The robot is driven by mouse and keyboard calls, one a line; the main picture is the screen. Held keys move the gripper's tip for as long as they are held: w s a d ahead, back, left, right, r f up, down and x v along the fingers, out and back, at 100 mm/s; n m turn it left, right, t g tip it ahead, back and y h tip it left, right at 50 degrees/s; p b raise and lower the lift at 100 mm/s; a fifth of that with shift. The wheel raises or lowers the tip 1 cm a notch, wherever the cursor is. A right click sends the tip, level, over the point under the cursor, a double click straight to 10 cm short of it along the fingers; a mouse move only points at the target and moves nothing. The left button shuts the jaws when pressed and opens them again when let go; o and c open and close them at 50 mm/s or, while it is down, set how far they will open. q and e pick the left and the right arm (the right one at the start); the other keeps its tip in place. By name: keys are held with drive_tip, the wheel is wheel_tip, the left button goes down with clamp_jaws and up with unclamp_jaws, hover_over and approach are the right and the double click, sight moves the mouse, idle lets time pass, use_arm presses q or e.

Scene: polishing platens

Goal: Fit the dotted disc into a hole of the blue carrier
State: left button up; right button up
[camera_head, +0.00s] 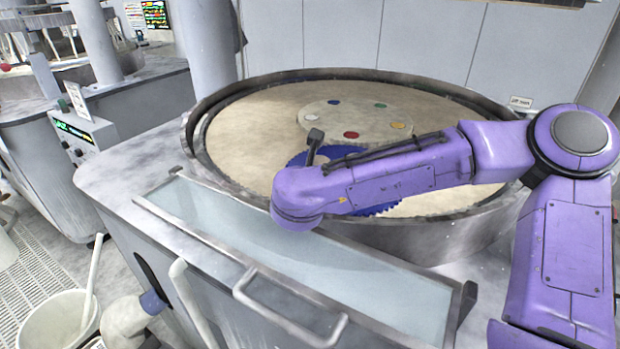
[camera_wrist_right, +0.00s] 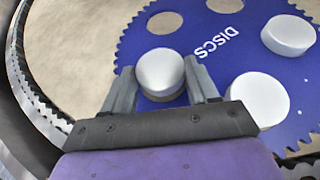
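The blue toothed carrier (camera_wrist_right: 215,75), lettered "DISCS", lies on the pale platen. In the head view most of the carrier (camera_head: 335,152) is hidden by my right arm. My right gripper (camera_wrist_right: 161,78) has a finger at each side of a silver disc (camera_wrist_right: 160,72) and appears shut on it, over the carrier near its toothed edge. I see no dots on this disc. Two other silver discs, one at the right (camera_wrist_right: 288,35) and one nearer (camera_wrist_right: 258,98), are on the carrier. An empty hole (camera_wrist_right: 164,22) shows pale platen through it. My left gripper is in neither view.
A raised metal rim (camera_head: 205,150) surrounds the platen. A round pale plate (camera_head: 345,117) with several coloured spots sits at the platen's middle. A clear panel (camera_head: 260,240) with a metal handle (camera_head: 285,315) is in front. A white bucket (camera_head: 50,325) stands at lower left.

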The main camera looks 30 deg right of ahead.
drive_tip(key=o, duration=0.4)
drive_tip(key=shift+f, duration=0.1)
drive_tip(key=shift+o, duration=0.2)
drive_tip(key=shift+r+b, duration=0.3)
drive_tip(key=shift+r, duration=0.05)
drive_tip(key=r, duration=0.2)
drive_tip(key=r+b, duration=0.1)
drive_tip(key=shift+s+a+r, duration=0.25)
drive_tip(key=shift+s+r, duration=0.05)
drive_tip(key=shift+s, duration=0.1)
drive_tip(key=d+r+b+v, duration=0.1)
drive_tip(key=d+b+v, duration=0.1)
drive_tip(key=v, duration=1.3)
drive_tip(key=shift+s+r+b, duration=0.3)
drive_tip(key=shift+r+b, duration=0.2)
